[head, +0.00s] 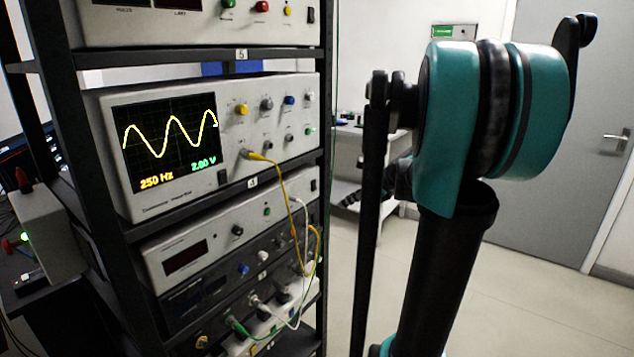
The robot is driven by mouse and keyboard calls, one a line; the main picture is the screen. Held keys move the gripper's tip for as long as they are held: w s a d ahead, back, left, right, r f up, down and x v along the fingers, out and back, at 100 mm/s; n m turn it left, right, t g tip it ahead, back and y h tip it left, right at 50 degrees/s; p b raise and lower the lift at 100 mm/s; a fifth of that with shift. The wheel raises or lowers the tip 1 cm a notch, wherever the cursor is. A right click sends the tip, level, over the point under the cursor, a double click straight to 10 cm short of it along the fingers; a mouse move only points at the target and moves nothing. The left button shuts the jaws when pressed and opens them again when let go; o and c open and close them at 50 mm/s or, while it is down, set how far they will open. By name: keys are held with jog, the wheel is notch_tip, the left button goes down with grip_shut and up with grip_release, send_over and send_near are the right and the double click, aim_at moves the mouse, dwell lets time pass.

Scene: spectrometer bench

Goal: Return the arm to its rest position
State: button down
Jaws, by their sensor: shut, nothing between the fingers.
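My arm, with a teal joint (455,105) and a dark link below it, stands in the right half of the head view. It is apart from the instrument rack as far as this view shows.
A black rack (205,54) on the left holds an oscilloscope (205,193) with a yellow sine trace. Yellow, white and green cables hang in front of the lower instruments. A grey door (560,130) and a pale bench (352,180) stand behind my arm. The floor (525,290) at right is clear.

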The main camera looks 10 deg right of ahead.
jog(key=s+a+f+n+g+h, duration=0.1)
jog(key=s+f+n+h, duration=0.2)
jog(key=s+f+n, duration=0.6)
jog(key=s+a+f+n+g+h, duration=0.1)
jog(key=s+f+n+h, duration=0.3)
jog(key=s+f+n, duration=0.5)
jog(key=s+n, duration=0.5)
jog(key=n, duration=0.2)
jog(key=shift+a+f+n+g, duration=0.2)
jog(key=shift+f+n+g, duration=0.1)
jog(key=shift+g, duration=0.1)
